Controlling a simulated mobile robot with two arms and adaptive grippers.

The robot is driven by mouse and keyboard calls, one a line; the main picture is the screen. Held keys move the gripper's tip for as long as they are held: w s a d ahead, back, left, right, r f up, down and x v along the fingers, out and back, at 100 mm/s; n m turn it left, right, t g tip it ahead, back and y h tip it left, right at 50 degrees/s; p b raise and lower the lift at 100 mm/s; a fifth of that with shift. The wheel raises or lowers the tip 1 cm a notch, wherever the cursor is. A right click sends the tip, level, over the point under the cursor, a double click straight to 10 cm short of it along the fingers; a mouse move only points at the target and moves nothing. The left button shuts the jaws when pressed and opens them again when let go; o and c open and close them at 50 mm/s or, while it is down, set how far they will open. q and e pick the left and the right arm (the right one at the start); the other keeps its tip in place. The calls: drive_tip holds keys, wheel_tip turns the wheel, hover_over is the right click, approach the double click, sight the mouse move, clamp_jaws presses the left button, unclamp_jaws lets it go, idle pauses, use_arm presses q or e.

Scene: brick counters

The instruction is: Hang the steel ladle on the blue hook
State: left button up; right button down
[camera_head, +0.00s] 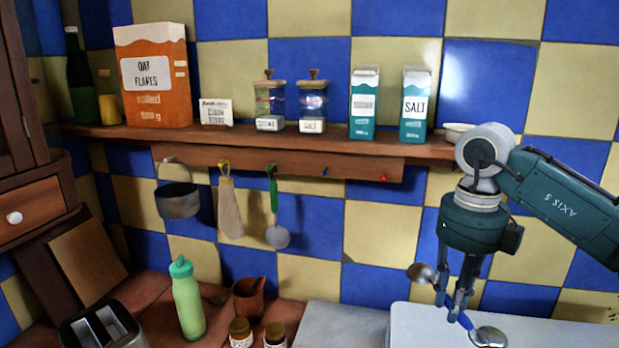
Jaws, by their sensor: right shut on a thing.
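The blue hook (325,171) is on the wooden rail under the shelf, and nothing hangs on it. My right gripper (455,310) points down above the pale counter at the right, well to the right of the hook and below it. It is shut on the steel ladle. A rounded steel bowl (422,272) shows at the left of the fingers. A round steel piece with a blue part (488,337) shows below the fingertips; I cannot tell whether it belongs to the ladle. The fingers hide the grip. My left gripper is not in view.
On the rail hang a pan (178,200), a mitt (230,208) and a green-handled utensil (277,237); a red hook (384,177) is empty. Cartons and jars stand on the shelf (230,138). A green bottle (188,305), jars and a toaster (103,325) stand below.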

drive_tip(key=s+a+f+n, duration=0.2)
drive_tip(key=s+f+n, duration=0.2)
drive_tip(key=n, duration=0.7)
drive_tip(key=s+a+f+n+b, duration=0.1)
drive_tip(key=s+f+n, duration=0.4)
drive_tip(key=n, duration=0.6)
drive_tip(key=s+a+f+n, duration=0.3)
drive_tip(key=s+f+n, duration=0.2)
drive_tip(key=n, duration=0.6)
drive_tip(key=shift+s+f+n, duration=0.25)
drive_tip(key=shift+s+n, duration=0.05)
drive_tip(key=shift+s, duration=0.6)
drive_tip(key=shift+w, duration=0.1)
